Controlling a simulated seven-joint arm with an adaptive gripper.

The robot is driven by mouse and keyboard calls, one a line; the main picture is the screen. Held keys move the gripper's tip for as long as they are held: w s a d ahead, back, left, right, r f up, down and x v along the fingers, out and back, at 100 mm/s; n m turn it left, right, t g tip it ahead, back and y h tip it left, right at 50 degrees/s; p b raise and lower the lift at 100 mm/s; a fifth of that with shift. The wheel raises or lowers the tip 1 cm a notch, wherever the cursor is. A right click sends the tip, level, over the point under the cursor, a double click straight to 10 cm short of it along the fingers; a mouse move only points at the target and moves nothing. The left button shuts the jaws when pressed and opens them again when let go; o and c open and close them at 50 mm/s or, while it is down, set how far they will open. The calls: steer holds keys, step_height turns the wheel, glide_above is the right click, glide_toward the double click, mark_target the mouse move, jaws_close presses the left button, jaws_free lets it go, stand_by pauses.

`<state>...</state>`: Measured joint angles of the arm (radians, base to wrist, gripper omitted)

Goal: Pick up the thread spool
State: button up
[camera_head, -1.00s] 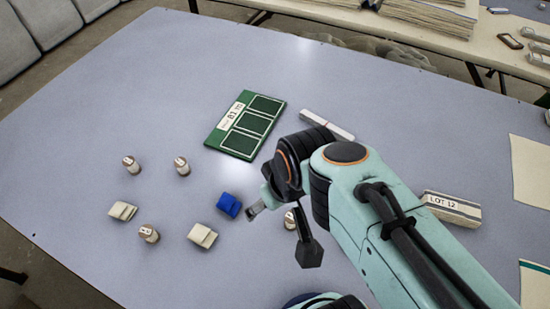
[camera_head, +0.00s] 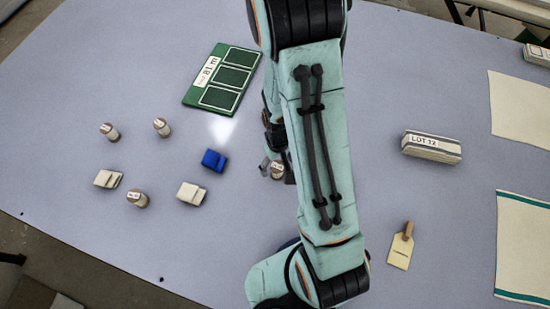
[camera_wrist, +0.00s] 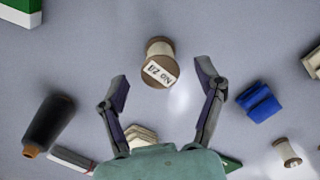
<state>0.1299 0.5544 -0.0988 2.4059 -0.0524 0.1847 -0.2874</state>
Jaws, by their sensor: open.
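A thread spool (camera_wrist: 158,50) with brown ends and a white printed label lies ahead of my open gripper (camera_wrist: 164,90) in the wrist view, roughly centred between the fingers and just beyond their tips. Nothing is between the fingers. In the head view my gripper (camera_head: 265,166) is beside a spool (camera_head: 277,171) partly hidden by my arm. A spool also shows at the lower right of the wrist view (camera_wrist: 287,152).
A blue folded cloth (camera_head: 214,160) and white folded cloths (camera_head: 190,194) (camera_head: 107,179) lie left of my gripper. A green board (camera_head: 190,97) lies behind. A dark cone (camera_wrist: 48,125) is left in the wrist view. A LOT 12 bundle (camera_head: 432,147) and a tag (camera_head: 400,250) lie right.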

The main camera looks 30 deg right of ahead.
steer(key=shift+f, duration=1.1)
steer(key=c, duration=1.1)
steer(key=shift+r, duration=0.1)
